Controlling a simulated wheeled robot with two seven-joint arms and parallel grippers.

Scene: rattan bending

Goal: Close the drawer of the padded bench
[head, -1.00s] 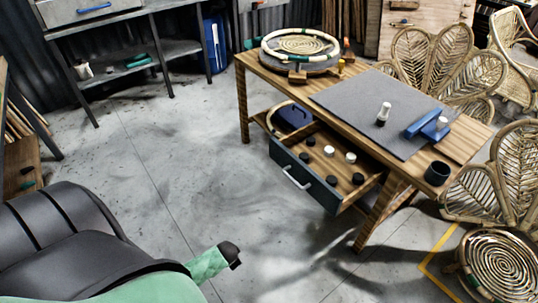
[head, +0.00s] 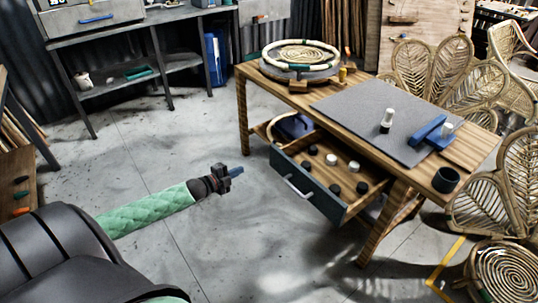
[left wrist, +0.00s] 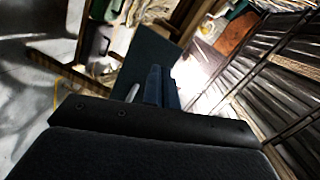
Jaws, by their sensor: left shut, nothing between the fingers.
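The padded bench (head: 275,84) is a wooden table with a grey pad (head: 360,106) on top. Its drawer (head: 309,187) is pulled out toward the lower left, with a dark front and a pale bar handle (head: 297,188). Several black and white round pieces lie inside it. My left gripper (head: 236,171) is shut and empty, to the left of the drawer front and apart from it. In the left wrist view the shut blue fingers (left wrist: 155,85) overlap the dark drawer front (left wrist: 143,52), with the handle (left wrist: 133,93) just left of them. My right gripper is not in view.
A round rattan piece (head: 300,56), a white-topped bottle (head: 387,120) and a blue tool (head: 428,130) are on the bench top, with a dark cup (head: 446,179) at its right end. Rattan chairs (head: 430,65) stand right. The floor left of the drawer is clear.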

